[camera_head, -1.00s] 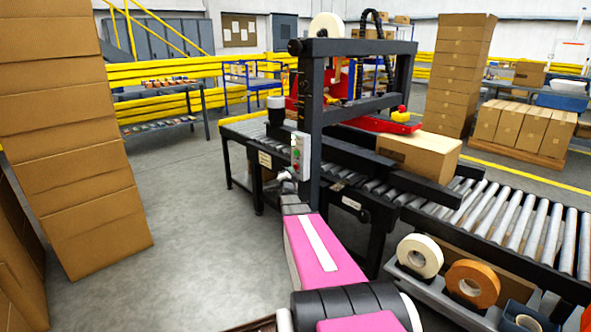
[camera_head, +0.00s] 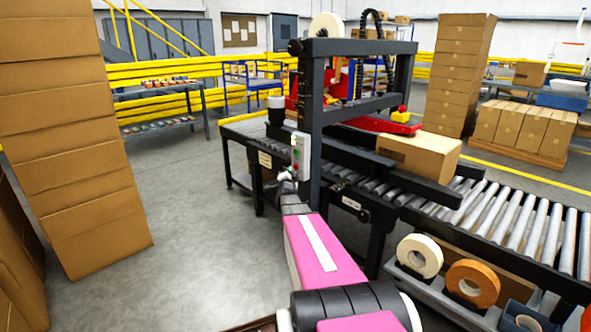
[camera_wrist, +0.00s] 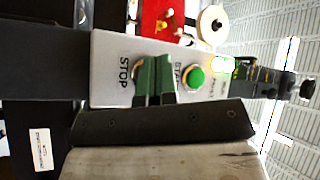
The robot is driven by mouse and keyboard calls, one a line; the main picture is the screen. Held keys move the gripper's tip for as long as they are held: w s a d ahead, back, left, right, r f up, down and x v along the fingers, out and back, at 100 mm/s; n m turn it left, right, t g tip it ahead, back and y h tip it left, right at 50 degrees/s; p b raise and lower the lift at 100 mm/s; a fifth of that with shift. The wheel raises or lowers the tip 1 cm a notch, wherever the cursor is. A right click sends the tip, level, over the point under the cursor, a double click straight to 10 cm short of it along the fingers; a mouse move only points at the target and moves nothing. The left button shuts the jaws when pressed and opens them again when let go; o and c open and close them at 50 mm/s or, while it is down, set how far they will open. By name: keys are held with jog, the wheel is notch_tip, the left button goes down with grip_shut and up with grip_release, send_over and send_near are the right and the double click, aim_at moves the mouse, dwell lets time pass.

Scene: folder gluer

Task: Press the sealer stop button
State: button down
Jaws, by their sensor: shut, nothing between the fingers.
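The sealer's control box (camera_head: 300,155) is a light grey panel on the dark upright of the machine. It also fills the middle of the wrist view (camera_wrist: 110,88), turned sideways, with a STOP label and a partly covered START label. The stop button (camera_wrist: 136,71) is mostly hidden behind my fingers; only an edge shows beside the STOP label. The green start button (camera_wrist: 195,77) is to its right. My gripper (camera_wrist: 153,82) is shut and empty, its dark green fingertips over the stop button. I cannot tell whether they touch it. In the head view my gripper (camera_head: 288,176) is just below the box.
The sealer's roller conveyor (camera_head: 500,217) runs to the right, with a carton (camera_head: 425,155) under the sealing head. Tape rolls (camera_head: 420,257) lie on a low shelf at the front right. Tall carton stacks (camera_head: 70,130) stand at the left; the floor between is clear.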

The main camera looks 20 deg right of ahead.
jog(key=shift+d, duration=0.1)
dwell(0.5)
jog(key=shift+w+d, duration=0.15)
jog(key=shift+d, duration=0.2)
jog(key=shift+w+d, duration=0.1)
jog(key=shift+d, duration=0.15)
dwell(0.6)
jog(key=shift+s+a, duration=0.25)
jog(key=shift+a, duration=0.4)
jog(key=shift+a, duration=0.1)
jog(key=shift+s+a, duration=0.35)
jog(key=shift+a, duration=0.55)
jog(key=shift+s+a, duration=0.35)
jog(key=shift+a, duration=0.6)
jog(key=shift+s+a, duration=0.35)
jog(key=shift+a, duration=0.55)
jog(key=shift+a, duration=0.1)
